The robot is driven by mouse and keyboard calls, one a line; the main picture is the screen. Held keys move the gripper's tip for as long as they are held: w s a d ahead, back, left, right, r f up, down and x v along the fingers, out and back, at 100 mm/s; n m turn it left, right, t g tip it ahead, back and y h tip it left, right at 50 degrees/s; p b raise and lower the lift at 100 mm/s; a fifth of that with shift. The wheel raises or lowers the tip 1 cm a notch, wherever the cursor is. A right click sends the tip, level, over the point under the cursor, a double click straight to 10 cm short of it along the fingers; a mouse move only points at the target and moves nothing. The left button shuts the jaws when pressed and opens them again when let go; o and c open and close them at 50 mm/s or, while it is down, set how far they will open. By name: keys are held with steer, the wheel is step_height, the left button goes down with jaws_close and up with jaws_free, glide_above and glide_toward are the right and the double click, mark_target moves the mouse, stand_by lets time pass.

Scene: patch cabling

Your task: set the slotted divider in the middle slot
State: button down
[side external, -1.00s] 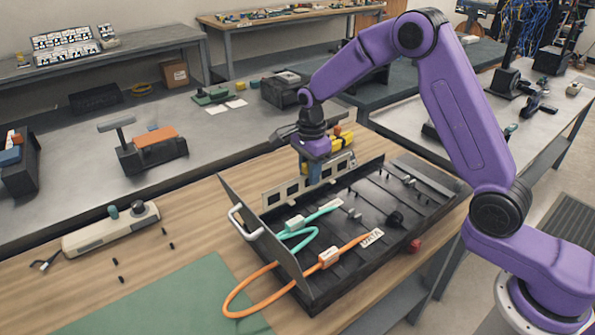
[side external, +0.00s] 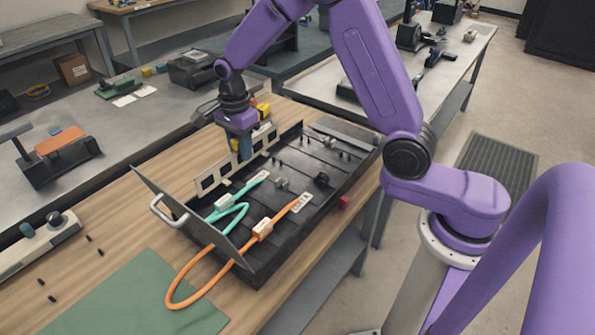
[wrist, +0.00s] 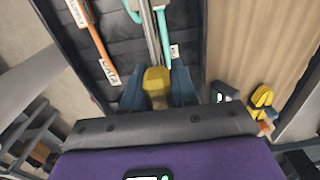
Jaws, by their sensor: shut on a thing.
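The slotted divider (side external: 210,180) is a pale, long plate with a row of square windows. In the side view it stands upright along the far long side of the black tray (side external: 290,215). My gripper (side external: 246,154) is shut on it, pointing down. In the wrist view my blue fingers (wrist: 157,88) close on a yellowish block, and the divider (wrist: 151,35) shows as a thin edge-on strip running up from there. The fingers hide part of it. I cannot tell whether its lower edge is seated in a slot.
A teal cable (side external: 236,209) and an orange cable (side external: 186,302) with labels lie in the tray's near-left part. A grey panel with a handle (side external: 165,211) stands at its left end. A yellow item (side external: 263,110) is behind the gripper. A green mat (side external: 140,300) lies front left.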

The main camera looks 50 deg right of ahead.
stand_by(0.3)
steer(key=s+d, duration=0.2)
steer(key=d, duration=0.9)
glide_above(308, 165)
steer(key=shift+f, duration=2.75)
steer(key=shift+f, duration=2.2)
steer(key=c, duration=0.8)
jaws_free()
